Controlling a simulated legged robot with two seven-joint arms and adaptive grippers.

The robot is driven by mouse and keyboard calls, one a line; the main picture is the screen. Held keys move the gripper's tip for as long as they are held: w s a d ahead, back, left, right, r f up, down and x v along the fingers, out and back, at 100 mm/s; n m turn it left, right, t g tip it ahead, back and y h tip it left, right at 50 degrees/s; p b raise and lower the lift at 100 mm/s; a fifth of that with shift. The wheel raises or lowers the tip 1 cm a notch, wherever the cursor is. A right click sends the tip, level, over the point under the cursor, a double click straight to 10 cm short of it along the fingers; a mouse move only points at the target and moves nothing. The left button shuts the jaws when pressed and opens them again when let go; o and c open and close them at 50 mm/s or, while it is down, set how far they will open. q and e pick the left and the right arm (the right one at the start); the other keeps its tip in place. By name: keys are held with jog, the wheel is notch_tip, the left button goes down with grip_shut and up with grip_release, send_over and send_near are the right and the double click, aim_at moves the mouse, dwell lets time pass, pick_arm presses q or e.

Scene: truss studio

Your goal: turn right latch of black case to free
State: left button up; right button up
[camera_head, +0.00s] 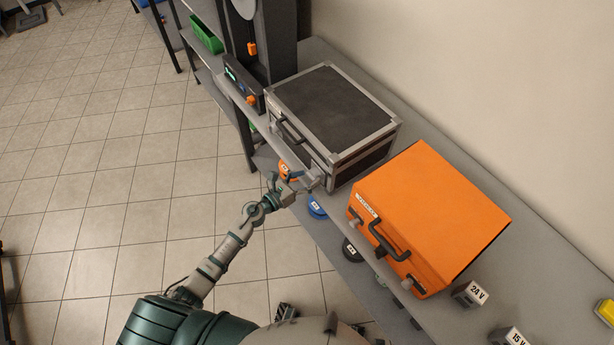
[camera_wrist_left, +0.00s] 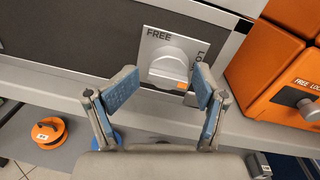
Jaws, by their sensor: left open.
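The black case (camera_head: 335,105) with grey metal edges stands closed on the bench, its carry handle (camera_head: 290,130) on the front face. Its right latch (camera_wrist_left: 169,62) is a light grey knob on a plate marked FREE at upper left and LOCK at right, partly covered. A small orange mark shows at the knob's lower edge; I cannot tell its exact setting. My left gripper (camera_head: 294,184) is open at the case's front right corner. In the left wrist view its blue-padded fingers (camera_wrist_left: 164,88) stand apart on either side below the knob, with nothing between them. My right gripper is not in view.
An orange case (camera_head: 435,210) stands close to the right, with its own knob (camera_wrist_left: 306,107) near my left gripper. Below the bench top are an orange round object (camera_wrist_left: 48,133) and a blue one (camera_head: 317,207). Tiled floor at left is open.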

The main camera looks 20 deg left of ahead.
pick_arm(q)
jog(key=shift+a, duration=0.2)
jog(key=shift+d, duration=0.8)
jog(key=c, duration=0.7)
jog(key=shift+s+d+r, duration=0.1)
jog(key=shift+d, duration=0.2)
jog(key=c, duration=0.4)
jog(key=shift+a, duration=0.4)
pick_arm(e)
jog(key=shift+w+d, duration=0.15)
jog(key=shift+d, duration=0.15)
